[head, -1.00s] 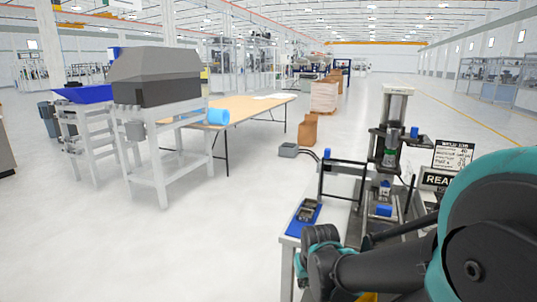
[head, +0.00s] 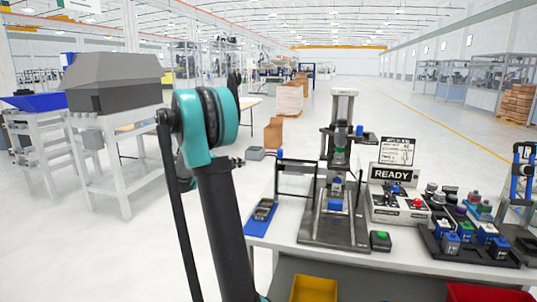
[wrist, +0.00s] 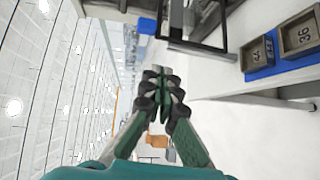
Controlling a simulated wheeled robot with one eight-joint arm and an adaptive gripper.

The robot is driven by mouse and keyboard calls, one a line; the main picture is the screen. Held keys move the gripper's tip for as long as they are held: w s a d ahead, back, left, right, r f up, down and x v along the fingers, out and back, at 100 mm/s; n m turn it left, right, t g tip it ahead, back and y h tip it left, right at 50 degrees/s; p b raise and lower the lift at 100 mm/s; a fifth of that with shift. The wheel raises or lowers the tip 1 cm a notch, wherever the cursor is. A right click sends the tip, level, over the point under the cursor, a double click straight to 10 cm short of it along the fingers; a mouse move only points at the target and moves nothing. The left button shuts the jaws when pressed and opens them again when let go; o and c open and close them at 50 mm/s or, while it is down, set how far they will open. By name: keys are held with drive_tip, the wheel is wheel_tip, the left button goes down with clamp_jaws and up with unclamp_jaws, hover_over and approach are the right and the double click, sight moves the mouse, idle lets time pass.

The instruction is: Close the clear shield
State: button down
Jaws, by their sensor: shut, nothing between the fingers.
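The clear shield (head: 296,181) is a see-through pane in a dark frame. It stands swung out to the left of the press (head: 342,180), over the table's left part, with a small blue piece at its outer top corner. Its dark frame also shows at the top of the wrist view (wrist: 200,46). My gripper (wrist: 162,75) is shut and empty, with its fingertips near the frame in that view; I cannot tell whether they touch. In the head view my arm rises left of the table, and the gripper end is small and hard to make out.
A blue tray (head: 256,229) with metal parts lies at the table's left edge. A READY panel (head: 396,191), a green button box (head: 380,241) and a dark tray of parts (head: 440,238) sit to the right. Open floor lies left of the table.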

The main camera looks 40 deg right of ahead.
drive_tip(key=s+d+r+h, duration=0.1)
drive_tip(key=s+d+r, duration=0.1)
drive_tip(key=d, duration=1.1)
drive_tip(key=shift+d+g, duration=0.2)
drive_tip(key=shift+g, duration=0.2)
drive_tip(key=shift+r, duration=0.1)
drive_tip(key=s+d, duration=1.1)
drive_tip(key=s, duration=0.3)
drive_tip(key=shift+d, duration=0.4)
